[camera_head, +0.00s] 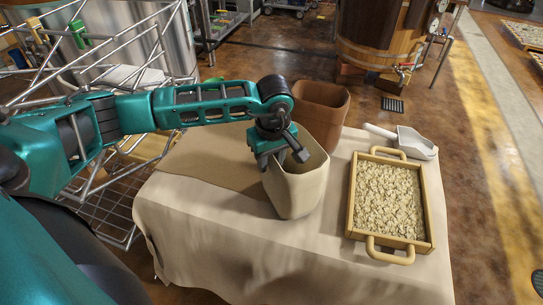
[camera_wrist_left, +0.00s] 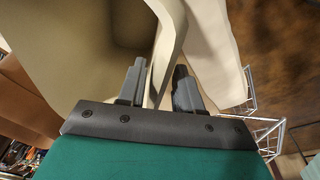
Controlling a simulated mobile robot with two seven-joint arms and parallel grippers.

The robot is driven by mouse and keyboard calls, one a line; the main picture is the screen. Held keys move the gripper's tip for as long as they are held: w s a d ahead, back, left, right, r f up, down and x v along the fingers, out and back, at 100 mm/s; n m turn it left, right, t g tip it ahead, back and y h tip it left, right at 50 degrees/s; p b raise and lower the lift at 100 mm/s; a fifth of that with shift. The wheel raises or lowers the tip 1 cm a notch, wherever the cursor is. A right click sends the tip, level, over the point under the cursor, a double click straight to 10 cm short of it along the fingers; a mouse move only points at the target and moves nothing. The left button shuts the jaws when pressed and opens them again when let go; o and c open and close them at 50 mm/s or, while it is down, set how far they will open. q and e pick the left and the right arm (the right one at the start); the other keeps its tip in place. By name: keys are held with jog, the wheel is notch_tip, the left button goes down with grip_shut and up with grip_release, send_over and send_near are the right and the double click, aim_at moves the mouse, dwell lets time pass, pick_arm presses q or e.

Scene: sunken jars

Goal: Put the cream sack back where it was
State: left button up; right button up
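The cream sack (camera_head: 293,192) is an open-topped, tapering container standing on the cloth-covered table (camera_head: 190,235), left of the tray. My left gripper (camera_head: 270,158) points down at its near-left rim. In the left wrist view, the two fingers (camera_wrist_left: 160,82) straddle the sack's wall (camera_wrist_left: 168,35), one inside and one outside. A gap shows between the fingers, and they do not look clamped on the wall. Whether the sack's base rests fully flat is hard to see. My right gripper is not in view.
A brown sack (camera_head: 322,108) stands just behind the cream one. A wooden tray of flakes (camera_head: 352,210) with handles lies to the right, with a white scoop (camera_head: 415,143) behind it. A brown flat patch (camera_head: 205,160) lies on the table's left. The table's front left is clear.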

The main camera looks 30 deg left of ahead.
pick_arm(q)
jog(key=shift+o, duration=0.4)
jog(key=shift+r, duration=0.2)
jog(key=shift+r, duration=0.1)
